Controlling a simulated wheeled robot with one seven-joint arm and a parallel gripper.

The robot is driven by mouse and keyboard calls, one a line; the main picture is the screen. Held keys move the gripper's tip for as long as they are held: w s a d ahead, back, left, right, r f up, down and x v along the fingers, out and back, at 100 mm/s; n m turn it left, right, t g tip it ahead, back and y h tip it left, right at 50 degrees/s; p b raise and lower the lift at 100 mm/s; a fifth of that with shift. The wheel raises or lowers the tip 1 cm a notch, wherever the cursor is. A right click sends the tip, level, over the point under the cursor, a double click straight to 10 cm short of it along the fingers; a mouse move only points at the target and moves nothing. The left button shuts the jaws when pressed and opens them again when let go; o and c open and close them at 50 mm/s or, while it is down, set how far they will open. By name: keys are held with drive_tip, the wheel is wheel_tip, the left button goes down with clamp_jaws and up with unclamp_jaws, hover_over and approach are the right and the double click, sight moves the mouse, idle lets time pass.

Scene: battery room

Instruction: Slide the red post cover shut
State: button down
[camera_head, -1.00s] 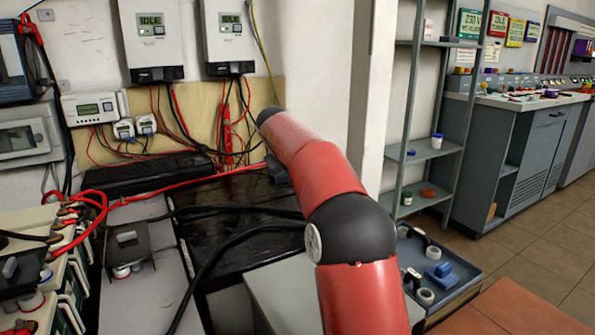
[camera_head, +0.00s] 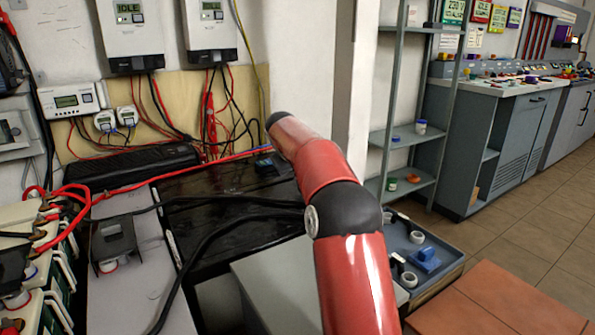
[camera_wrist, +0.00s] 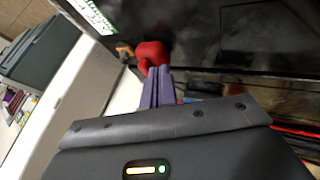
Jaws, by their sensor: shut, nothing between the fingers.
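The red post cover (camera_wrist: 152,53) shows in the wrist view as a rounded red piece near the top middle, beside a dark glossy surface. My gripper (camera_wrist: 158,70) is shut and empty. Its purple-grey fingertips are right at the near side of the red cover and look close to touching it; contact is not certain. How far the cover is slid cannot be told. In the head view my red arm reaches over the black battery top (camera_head: 215,190), and I cannot make out the cover or the fingers there.
Black cables cross the battery top. Batteries with red leads (camera_head: 45,240) stand at left. A blue-grey tray (camera_head: 435,240) and a metal shelf (camera_head: 410,135) are at right.

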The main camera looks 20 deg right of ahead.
drive_tip(key=d, duration=0.3)
drive_tip(key=w+d, duration=0.1)
drive_tip(key=d, duration=0.2)
drive_tip(key=shift+w+d+r, duration=0.1)
drive_tip(key=shift+w+d, duration=0.05)
drive_tip(key=shift+d, duration=0.15)
